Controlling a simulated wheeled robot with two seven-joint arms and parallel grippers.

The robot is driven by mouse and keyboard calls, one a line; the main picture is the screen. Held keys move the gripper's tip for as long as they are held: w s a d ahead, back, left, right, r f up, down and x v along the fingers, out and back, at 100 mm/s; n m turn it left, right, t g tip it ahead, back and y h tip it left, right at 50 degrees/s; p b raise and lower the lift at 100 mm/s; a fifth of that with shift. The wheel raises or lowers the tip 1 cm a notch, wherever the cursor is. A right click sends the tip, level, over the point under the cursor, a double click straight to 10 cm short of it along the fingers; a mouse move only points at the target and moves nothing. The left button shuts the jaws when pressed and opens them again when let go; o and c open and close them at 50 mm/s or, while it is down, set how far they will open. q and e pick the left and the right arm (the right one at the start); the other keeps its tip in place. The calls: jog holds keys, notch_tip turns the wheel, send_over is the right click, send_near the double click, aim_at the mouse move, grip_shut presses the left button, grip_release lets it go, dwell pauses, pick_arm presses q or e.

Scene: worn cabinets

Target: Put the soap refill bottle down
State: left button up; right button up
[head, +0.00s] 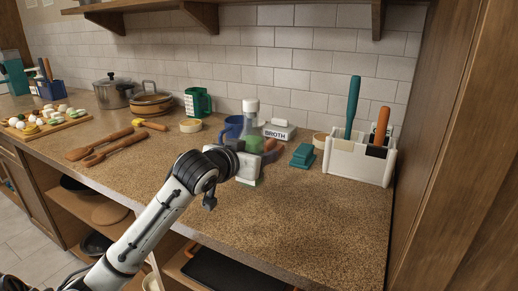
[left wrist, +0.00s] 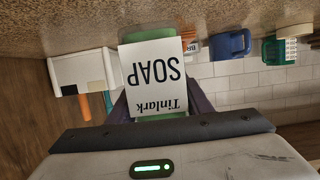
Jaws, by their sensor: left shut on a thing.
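The soap refill bottle (head: 249,168) is a clear bottle with green contents, a white cap and a white label. In the head view it stands upright over the middle of the counter (head: 310,215). In the left wrist view, which looks upside down, its label (left wrist: 155,62) reads "Tinlark SOAP". My left gripper (head: 246,158) is shut on the bottle, with dark fingers on both sides of it in the left wrist view (left wrist: 160,100). I cannot tell whether the bottle's base touches the counter. My right gripper is not in view.
Behind the bottle are a blue mug (head: 233,127) and a white box marked BROTH (head: 279,131). Wooden spoons (head: 98,144) lie left. The counter in front of the caddy is clear.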

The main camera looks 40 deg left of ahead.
pick_arm(q)
jog(key=shift+f, duration=1.7)
jog(key=shift+b, duration=0.3)
jog(key=o, duration=1)
jog(key=shift+f, duration=0.2)
jog(key=shift+c, duration=0.2)
jog(key=o, duration=0.4)
jog(key=shift+r, duration=0.15)
